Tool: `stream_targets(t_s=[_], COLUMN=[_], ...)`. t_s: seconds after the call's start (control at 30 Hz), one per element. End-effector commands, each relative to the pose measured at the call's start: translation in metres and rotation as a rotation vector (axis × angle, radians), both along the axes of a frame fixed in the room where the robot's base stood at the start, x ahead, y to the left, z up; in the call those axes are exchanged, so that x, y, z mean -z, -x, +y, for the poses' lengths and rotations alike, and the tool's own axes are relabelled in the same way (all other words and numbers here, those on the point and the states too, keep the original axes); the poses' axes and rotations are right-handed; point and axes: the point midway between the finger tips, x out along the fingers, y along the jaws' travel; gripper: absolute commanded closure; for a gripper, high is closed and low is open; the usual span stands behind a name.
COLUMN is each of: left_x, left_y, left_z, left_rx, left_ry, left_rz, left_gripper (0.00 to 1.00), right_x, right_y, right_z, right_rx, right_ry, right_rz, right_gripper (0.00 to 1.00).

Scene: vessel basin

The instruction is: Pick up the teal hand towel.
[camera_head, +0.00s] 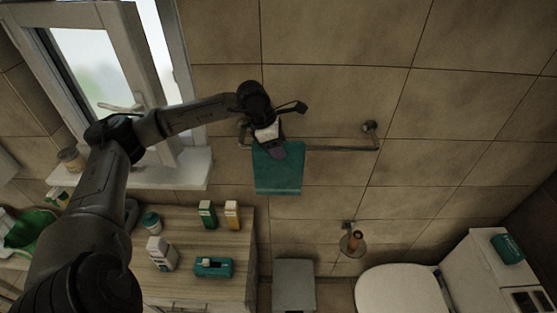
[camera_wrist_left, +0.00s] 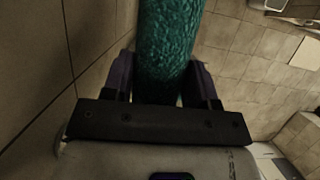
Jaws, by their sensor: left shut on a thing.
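The teal hand towel (camera_head: 279,172) hangs folded over the left part of a metal wall rail. My left gripper (camera_head: 280,150) is at the towel's top edge, in front of the rail. In the left wrist view the towel (camera_wrist_left: 168,45) runs between the two dark fingers of the left gripper (camera_wrist_left: 162,75), which are shut on it. The towel still looks draped over the rail. The fingertips are partly hidden by the towel. My right gripper is in neither view.
The towel rail (camera_head: 340,149) is fixed to the tiled wall. A wooden counter (camera_head: 190,293) with bottles and small boxes stands below left. An open window (camera_head: 90,70) is at upper left. A toilet (camera_head: 397,290) and a wall-mounted holder (camera_head: 352,242) are at lower right.

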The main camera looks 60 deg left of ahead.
Motion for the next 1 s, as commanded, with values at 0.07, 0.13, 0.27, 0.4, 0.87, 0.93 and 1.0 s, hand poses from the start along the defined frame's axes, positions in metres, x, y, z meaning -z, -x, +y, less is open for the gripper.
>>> stream_targets(t_s=[0.07, 0.13, 0.27, 0.4, 0.87, 0.93, 1.0], left_x=[0.0, 0.0, 0.0, -0.002, -0.048, -0.058, -0.068], left_y=[0.0, 0.0, 0.0, 0.0, -0.001, -0.001, -0.001], left_z=[0.0, 0.0, 0.0, 0.0, 0.0, 0.0, 0.0], left_rx=[0.0, 0.0, 0.0, 0.0, 0.0, 0.0, 0.001], left_ry=[0.0, 0.001, 0.001, 0.001, 0.001, 0.002, 0.002], left_rz=[0.0, -0.001, -0.001, -0.001, -0.006, -0.007, -0.007], left_gripper=[0.84, 0.86, 0.86, 0.86, 0.86, 0.86, 0.86], right_x=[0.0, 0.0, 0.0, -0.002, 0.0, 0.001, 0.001], right_y=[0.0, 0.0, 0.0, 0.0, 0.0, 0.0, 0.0], right_z=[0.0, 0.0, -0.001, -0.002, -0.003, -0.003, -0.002], right_rx=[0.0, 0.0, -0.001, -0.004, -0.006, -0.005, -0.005], right_ry=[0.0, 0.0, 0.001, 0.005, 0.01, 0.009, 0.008], right_rz=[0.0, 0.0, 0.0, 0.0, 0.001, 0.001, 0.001], right_gripper=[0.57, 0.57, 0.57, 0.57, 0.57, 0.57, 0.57])
